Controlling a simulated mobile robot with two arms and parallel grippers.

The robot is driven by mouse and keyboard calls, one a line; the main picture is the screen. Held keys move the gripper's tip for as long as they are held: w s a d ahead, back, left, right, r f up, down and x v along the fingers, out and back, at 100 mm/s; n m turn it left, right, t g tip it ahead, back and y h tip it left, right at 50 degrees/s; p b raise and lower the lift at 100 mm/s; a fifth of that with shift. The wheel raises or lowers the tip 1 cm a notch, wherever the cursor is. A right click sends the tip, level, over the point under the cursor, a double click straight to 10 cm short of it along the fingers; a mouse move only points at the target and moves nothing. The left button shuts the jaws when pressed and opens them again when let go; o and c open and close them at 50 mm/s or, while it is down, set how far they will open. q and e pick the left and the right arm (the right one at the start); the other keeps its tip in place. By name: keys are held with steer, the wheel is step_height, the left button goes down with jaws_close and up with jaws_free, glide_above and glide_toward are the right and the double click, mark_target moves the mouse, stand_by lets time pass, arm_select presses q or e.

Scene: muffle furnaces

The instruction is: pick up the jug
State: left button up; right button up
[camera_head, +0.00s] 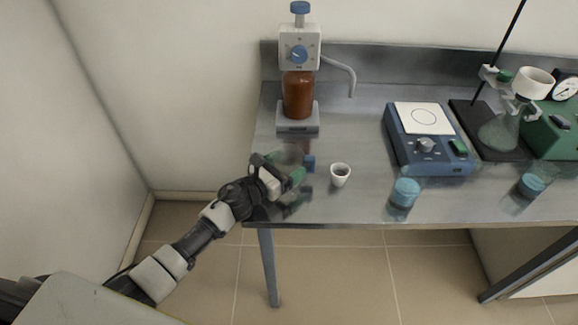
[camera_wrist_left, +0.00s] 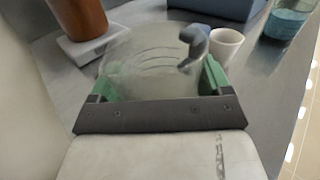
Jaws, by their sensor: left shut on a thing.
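The jug (camera_head: 288,154) is clear, see-through glass near the table's front left corner. In the left wrist view the jug (camera_wrist_left: 150,58) stands between the green fingertips, its grey-blue handle (camera_wrist_left: 193,42) towards the right. My left gripper (camera_head: 284,180) is shut on the jug's body, with one green finger at each side in the left wrist view (camera_wrist_left: 160,82). The jug looks upright. Its lower part is hidden by the gripper, and I cannot tell whether its base touches the table. My right gripper is not in view.
A small white cup (camera_head: 340,175) stands close right of the jug. A dispenser on a brown bottle (camera_head: 298,97) stands behind it. A blue hotplate device (camera_head: 428,160), beakers of blue liquid (camera_head: 404,192) and a flask stand (camera_head: 497,130) are farther right. A wall is at left.

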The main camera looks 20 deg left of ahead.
mark_target(297, 147)
arm_select(q)
step_height(297, 147, up, 4)
steer(key=shift+f+p, duration=0.1)
steer(key=shift+p, duration=0.35)
steer(key=s+d+r+p, duration=0.2)
steer(key=d+r, duration=0.5)
steer(key=d, duration=0.4)
steer(key=shift+d+p, duration=0.3)
steer(key=shift+p, duration=0.4)
